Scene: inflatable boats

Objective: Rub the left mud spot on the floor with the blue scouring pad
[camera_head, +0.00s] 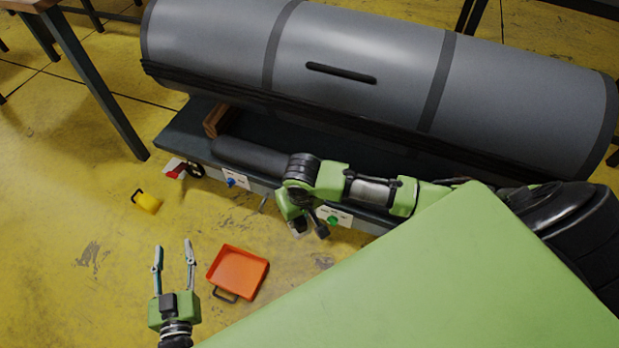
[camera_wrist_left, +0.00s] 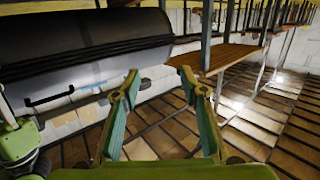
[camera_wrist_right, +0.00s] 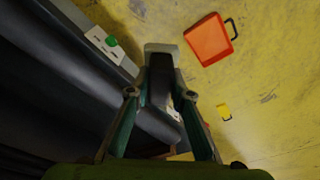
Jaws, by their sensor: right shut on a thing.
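The left mud spot (camera_head: 90,253) is a dark smudge on the yellow floor in the head view. My right gripper (camera_head: 305,228) is beside the dark bench, above its front edge. In the right wrist view it is shut on a dark object with a grey end (camera_wrist_right: 160,48). I see no blue on that object and cannot tell whether it is the scouring pad. A small blue item (camera_head: 231,182) shows on a white label at the bench front. My left gripper (camera_head: 174,256) is open and empty, right of the left mud spot.
An orange tray (camera_head: 238,270) with a dark handle lies on the floor between the grippers. A yellow item (camera_head: 147,202) lies further left. Another dark smudge (camera_head: 323,261) is near the bench. A large grey inflatable roll (camera_head: 350,65) lies on the bench. Floor at left is open.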

